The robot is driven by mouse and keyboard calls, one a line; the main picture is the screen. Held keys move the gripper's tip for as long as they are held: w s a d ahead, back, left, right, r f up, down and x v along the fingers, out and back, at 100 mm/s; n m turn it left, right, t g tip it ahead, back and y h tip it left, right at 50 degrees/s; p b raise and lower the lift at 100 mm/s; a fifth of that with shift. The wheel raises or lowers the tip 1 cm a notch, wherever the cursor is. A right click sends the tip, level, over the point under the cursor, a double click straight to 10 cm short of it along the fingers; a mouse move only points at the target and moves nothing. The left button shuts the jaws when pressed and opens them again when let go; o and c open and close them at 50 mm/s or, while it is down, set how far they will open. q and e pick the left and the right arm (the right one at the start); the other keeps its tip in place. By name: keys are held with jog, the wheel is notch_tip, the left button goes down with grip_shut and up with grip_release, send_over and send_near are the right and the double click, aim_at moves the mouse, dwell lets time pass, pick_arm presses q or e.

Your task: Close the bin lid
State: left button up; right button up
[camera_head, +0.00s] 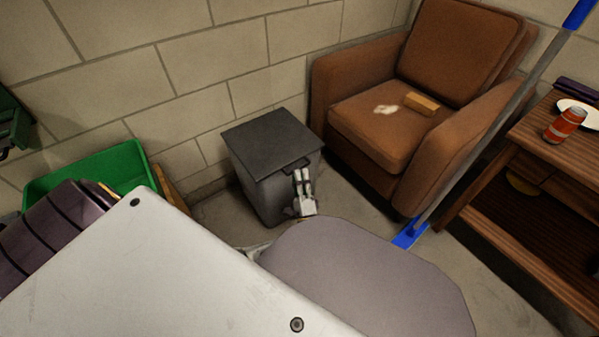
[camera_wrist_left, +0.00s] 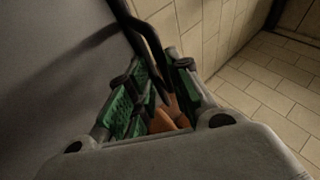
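The bin (camera_head: 262,190) is a grey box standing on the floor against the wall, left of the armchair. Its dark lid (camera_head: 265,133) lies over the top, nearly level; I cannot tell whether it is fully seated. A small dark handle (camera_head: 295,165) sticks out at the lid's front edge. My left gripper (camera_head: 303,177) is at the bin's front, just by this handle. In the left wrist view its green-padded fingers (camera_wrist_left: 160,95) stand apart, with a dark looped bar (camera_wrist_left: 145,35) reaching down at them; contact is unclear. My right gripper is not in view.
A brown armchair (camera_head: 375,125) holding a tan block (camera_head: 421,103) stands right of the bin. A blue-ended broom (camera_head: 470,160) leans between it and a wooden table (camera_head: 540,135) with a red can (camera_head: 565,126). A green crate (camera_head: 95,170) is at left.

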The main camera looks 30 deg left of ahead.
pick_arm(q)
jog(key=shift+v, duration=2.6)
